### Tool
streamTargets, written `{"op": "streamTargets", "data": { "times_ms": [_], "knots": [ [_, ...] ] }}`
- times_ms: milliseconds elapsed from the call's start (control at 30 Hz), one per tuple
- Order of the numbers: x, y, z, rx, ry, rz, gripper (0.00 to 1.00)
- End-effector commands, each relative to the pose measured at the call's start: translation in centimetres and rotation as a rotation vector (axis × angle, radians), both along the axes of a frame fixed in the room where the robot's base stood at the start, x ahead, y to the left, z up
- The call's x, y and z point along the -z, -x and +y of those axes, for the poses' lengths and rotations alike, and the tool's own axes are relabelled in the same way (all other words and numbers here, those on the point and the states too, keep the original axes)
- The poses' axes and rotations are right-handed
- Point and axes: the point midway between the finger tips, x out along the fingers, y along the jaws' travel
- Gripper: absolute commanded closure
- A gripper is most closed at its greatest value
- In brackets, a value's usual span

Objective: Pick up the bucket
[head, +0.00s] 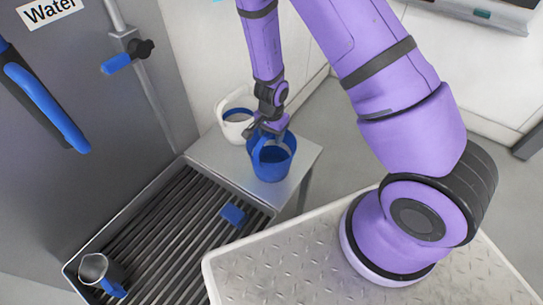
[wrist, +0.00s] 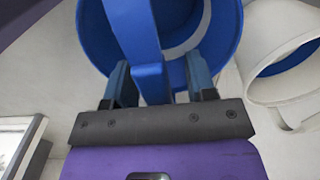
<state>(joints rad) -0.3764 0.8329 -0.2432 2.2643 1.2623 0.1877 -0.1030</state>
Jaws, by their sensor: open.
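A blue bucket (head: 271,163) stands on a small grey metal table (head: 301,160) beside the slatted grate. My gripper (head: 268,131) is at the top of the bucket, reaching down from above. In the wrist view, the blue bucket (wrist: 90,35) fills the top of the picture, and its broad blue handle (wrist: 138,40) runs down between my two fingers. My gripper (wrist: 158,78) is open, with one finger on each side of the handle. A gap shows on both sides of the handle. The handle's lower end is hidden behind my gripper's dark base.
A white bucket (head: 232,126) with a blue band stands just behind the blue one, and shows at the right in the wrist view (wrist: 262,65). A metal cup (head: 93,268) and a blue item (head: 233,214) lie on the slatted grate (head: 165,235). A grey "Water" tank (head: 95,130) stands left.

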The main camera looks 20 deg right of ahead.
Motion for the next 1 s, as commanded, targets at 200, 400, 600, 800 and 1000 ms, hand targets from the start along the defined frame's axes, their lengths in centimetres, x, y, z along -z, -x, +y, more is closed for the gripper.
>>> {"op": "streamTargets", "data": {
  "times_ms": [200,400,600,800,1000],
  "knots": [
    [0.0,0.0,0.0,0.000,0.000,0.000,0.88],
    [0.0,0.0,0.0,0.000,0.000,0.000,1.00],
    [-0.1,0.0,0.0,0.000,0.000,0.000,1.00],
    [-1.0,0.0,0.1,-0.002,0.000,-0.001,1.00],
    [-3.3,0.0,0.1,-0.003,0.000,-0.002,1.00]
  ]
}}
